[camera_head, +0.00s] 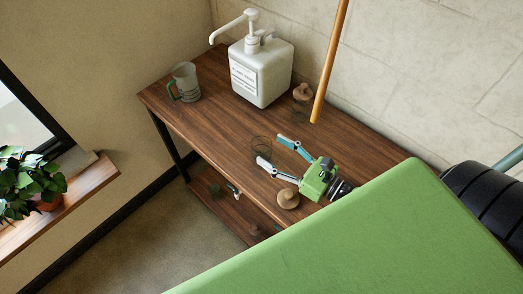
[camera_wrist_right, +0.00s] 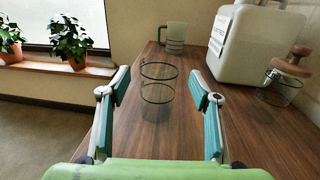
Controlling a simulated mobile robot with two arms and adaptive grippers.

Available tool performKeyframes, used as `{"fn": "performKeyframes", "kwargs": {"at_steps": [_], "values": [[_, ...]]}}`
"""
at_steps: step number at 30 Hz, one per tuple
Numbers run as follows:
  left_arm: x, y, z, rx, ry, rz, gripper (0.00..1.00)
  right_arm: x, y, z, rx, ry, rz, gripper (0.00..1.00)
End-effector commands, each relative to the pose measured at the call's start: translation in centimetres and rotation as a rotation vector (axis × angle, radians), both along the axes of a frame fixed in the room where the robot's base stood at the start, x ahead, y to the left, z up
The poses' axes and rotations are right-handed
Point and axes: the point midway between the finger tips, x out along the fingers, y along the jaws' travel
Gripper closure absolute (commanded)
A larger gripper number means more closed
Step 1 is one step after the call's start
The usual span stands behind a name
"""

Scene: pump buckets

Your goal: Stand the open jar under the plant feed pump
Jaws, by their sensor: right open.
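The open jar (camera_head: 262,146) is clear glass with dark rim lines and stands upright on the wooden bench, empty as far as I can see. In the right wrist view the jar (camera_wrist_right: 158,88) is ahead, between the lines of my two fingers. My right gripper (camera_head: 279,152) is open, its fingertips close to the jar, not closed on it. The plant feed pump (camera_head: 262,75) is a white labelled container at the back of the bench; its spout (camera_head: 228,27) reaches out to the left. The jar stands apart from the pump, nearer the front. My left gripper is not clearly seen.
A grey-green mug (camera_head: 185,82) stands left of the pump. A lidded glass jar (camera_wrist_right: 278,92) is right of it. A wooden knob lid (camera_head: 288,199) is beside my right gripper. An orange pole (camera_head: 331,60) crosses behind. Bench top (camera_head: 215,125) before the pump is clear.

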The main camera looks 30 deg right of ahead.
Motion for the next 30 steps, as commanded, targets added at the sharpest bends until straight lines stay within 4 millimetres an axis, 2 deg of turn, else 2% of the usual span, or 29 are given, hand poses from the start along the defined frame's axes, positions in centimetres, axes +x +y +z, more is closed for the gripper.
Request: {"fn": "performKeyframes", "kwargs": {"at_steps": [6,9,18,20,24,30], "values": [[0.0,0.0,1.8,0.0,0.0,0.0,0.46,3.0,1.4,0.6,0.001,-0.003,0.001,0.43],[0.0,0.0,2.0,0.0,0.0,0.0,0.46,4.0,1.8,0.4,0.002,-0.002,0.0,0.43],[0.0,0.0,1.9,0.0,0.0,0.0,0.46,4.5,2.1,0.1,-0.001,0.0,0.001,0.43],[0.0,0.0,1.9,0.0,0.0,0.0,0.46,4.5,2.1,0.1,-0.001,0.0,0.001,0.56],[0.0,0.0,1.9,0.0,0.0,0.0,0.46,4.5,2.1,0.1,0.0,-0.001,0.001,0.92],[0.0,0.0,1.9,0.0,0.0,0.0,0.46,4.5,2.1,0.2,-0.001,-0.003,0.001,0.94]]}}
